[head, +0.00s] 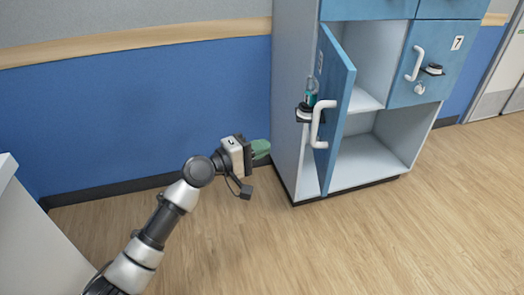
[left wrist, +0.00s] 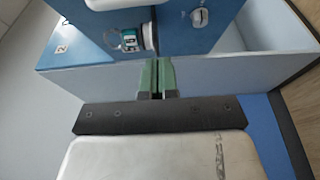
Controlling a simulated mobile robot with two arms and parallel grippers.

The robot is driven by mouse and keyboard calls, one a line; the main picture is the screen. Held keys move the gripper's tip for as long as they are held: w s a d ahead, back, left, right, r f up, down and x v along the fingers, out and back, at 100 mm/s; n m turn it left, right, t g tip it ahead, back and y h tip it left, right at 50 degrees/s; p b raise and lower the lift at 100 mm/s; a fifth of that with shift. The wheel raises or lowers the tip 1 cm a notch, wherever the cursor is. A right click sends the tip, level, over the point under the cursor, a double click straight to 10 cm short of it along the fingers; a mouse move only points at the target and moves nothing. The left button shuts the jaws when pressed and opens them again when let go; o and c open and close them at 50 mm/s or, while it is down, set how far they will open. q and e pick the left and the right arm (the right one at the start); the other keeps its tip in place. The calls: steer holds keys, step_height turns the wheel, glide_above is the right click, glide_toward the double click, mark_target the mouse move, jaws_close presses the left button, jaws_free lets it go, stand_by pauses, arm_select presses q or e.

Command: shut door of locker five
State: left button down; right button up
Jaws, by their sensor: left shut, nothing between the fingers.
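The blue locker door (head: 335,110) stands open, swung out to the left of its compartment and seen nearly edge-on. A number shows faintly near its top but is hard to read. It has a white handle (head: 318,122) and a dark round lock with a teal tag (head: 310,95). My left gripper (head: 262,148) has green fingers and is to the left of the door, apart from it and lower than most of it. Its fingers (left wrist: 157,78) are together and empty in the left wrist view. My right gripper is not in view.
The open compartment (head: 365,160) has a pale interior with a shelf. A white cabinet edge (head: 30,240) is at the lower left. The wooden floor (head: 400,240) in front is clear.

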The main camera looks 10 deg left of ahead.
arm_select(q)
steer(key=w+d, duration=0.4)
steer(key=d, duration=0.4)
steer(key=shift+w+d, duration=0.35)
steer(key=shift+w, duration=0.05)
